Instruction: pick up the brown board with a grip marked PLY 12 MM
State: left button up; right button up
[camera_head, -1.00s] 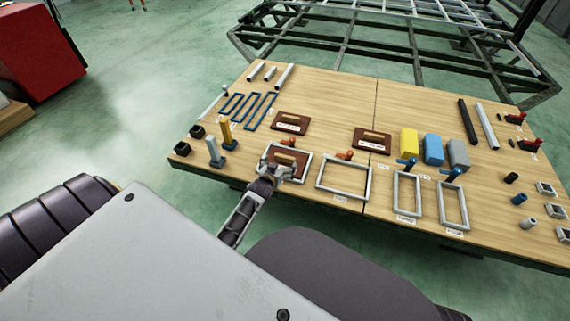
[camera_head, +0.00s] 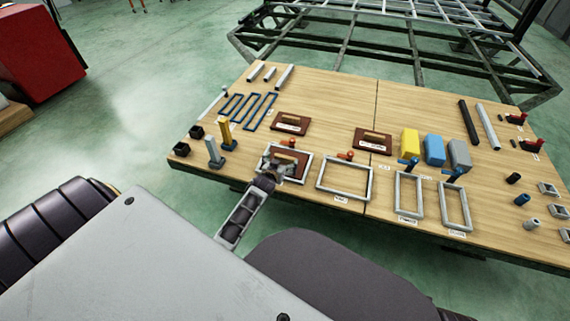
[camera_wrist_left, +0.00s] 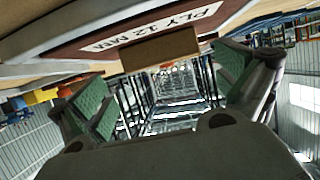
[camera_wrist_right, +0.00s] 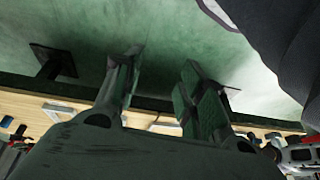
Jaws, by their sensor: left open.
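The brown board marked PLY 12 MM (camera_wrist_left: 150,31) lies inside a grey rectangular frame (camera_head: 308,168) on the table. It also shows in the head view (camera_head: 299,166), partly covered by my left gripper. Its lighter brown grip block (camera_wrist_left: 160,49) stands out from the board. My left gripper (camera_head: 276,164) is at the board; its green-padded fingers (camera_wrist_left: 165,70) are open on either side of the grip block, with gaps visible. My right gripper (camera_wrist_right: 163,65) is open and empty, apart from the board, and shows only in the right wrist view.
Two similar brown boards with grips lie behind, one left (camera_head: 290,122) and one right (camera_head: 373,142). An empty grey frame (camera_head: 344,180) is to the right. Grey and yellow upright posts (camera_head: 215,152) stand to the left. A red-orange clamp (camera_head: 289,142) sits behind the frame.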

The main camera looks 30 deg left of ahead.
aim_at(285, 157)
pick_arm(q)
jog(key=shift+w+a+f, duration=0.15)
jog(key=shift+w+f, duration=0.15)
jog(key=shift+w, duration=0.1)
jog(key=shift+w+a+f+b, duration=0.2)
jog(key=shift+w+f+b, duration=0.1)
jog(key=shift+w+b, duration=0.3)
jog(key=shift+b+x, duration=0.3)
jog(key=shift+x, duration=0.5)
pick_arm(e)
jog(key=f, duration=0.1)
jog(key=a+f, duration=0.1)
jog(key=f, duration=0.1)
jog(key=shift+w+a+f+t+y, duration=0.25)
jog(key=shift+w+f+t+y, duration=0.05)
jog(key=shift+w+y, duration=0.1)
pick_arm(q)
jog(key=shift+r, duration=0.1)
jog(key=c, duration=1.1)
jog(key=shift+o, duration=0.2)
jog(key=shift+r, duration=0.1)
